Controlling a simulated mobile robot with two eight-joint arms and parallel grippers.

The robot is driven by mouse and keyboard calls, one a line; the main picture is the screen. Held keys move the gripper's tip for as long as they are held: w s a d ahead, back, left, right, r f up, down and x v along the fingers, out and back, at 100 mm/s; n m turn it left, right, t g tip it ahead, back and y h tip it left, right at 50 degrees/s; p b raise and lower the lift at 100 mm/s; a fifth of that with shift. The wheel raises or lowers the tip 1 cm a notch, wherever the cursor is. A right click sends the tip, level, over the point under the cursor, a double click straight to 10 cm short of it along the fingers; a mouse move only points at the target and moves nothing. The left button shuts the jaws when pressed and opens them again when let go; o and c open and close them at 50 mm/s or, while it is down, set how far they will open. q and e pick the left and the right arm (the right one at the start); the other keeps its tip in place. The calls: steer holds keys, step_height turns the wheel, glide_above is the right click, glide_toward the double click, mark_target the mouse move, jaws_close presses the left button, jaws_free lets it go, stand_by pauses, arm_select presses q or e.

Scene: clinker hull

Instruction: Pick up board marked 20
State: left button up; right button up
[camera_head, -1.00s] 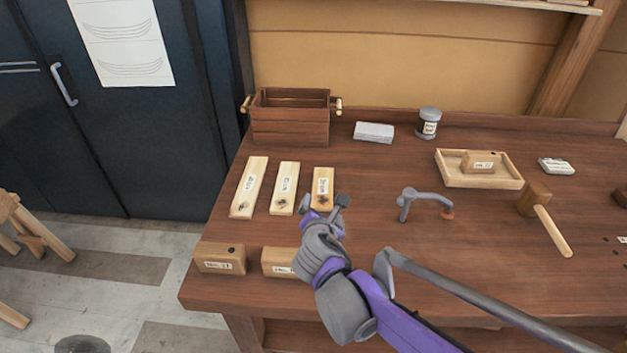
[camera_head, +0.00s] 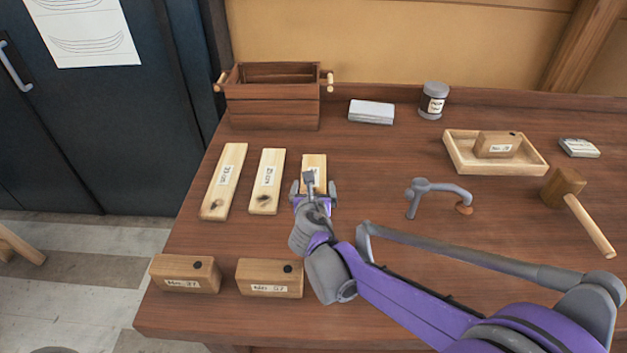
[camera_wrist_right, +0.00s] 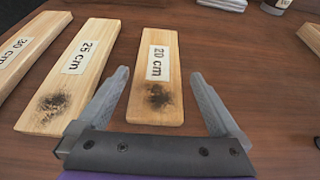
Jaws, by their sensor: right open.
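The board marked 20 cm (camera_wrist_right: 157,80) lies flat on the workbench, with a dark smudge at its near end. In the head view this board (camera_head: 314,161) is the rightmost of three, its near part hidden by my gripper. My right gripper (camera_head: 314,185) is open at the near end of the board. In the right wrist view the fingers of the gripper (camera_wrist_right: 160,83) stand on either side of the board, apart from it. The board marked 25 cm (camera_wrist_right: 80,75) lies close on the left, near the left finger. My left gripper is not in view.
The 30 cm board (camera_head: 224,182) lies further left. Two wooden blocks (camera_head: 185,274) (camera_head: 269,278) sit near the front edge. A wooden crate (camera_head: 272,112) stands behind the boards. A grey clamp-like tool (camera_head: 436,188), a tray (camera_head: 512,167) and a mallet (camera_head: 566,187) are to the right.

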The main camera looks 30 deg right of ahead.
steer(key=shift+x, duration=3.1)
steer(key=shift+a, duration=0.15)
steer(key=c, duration=1.2)
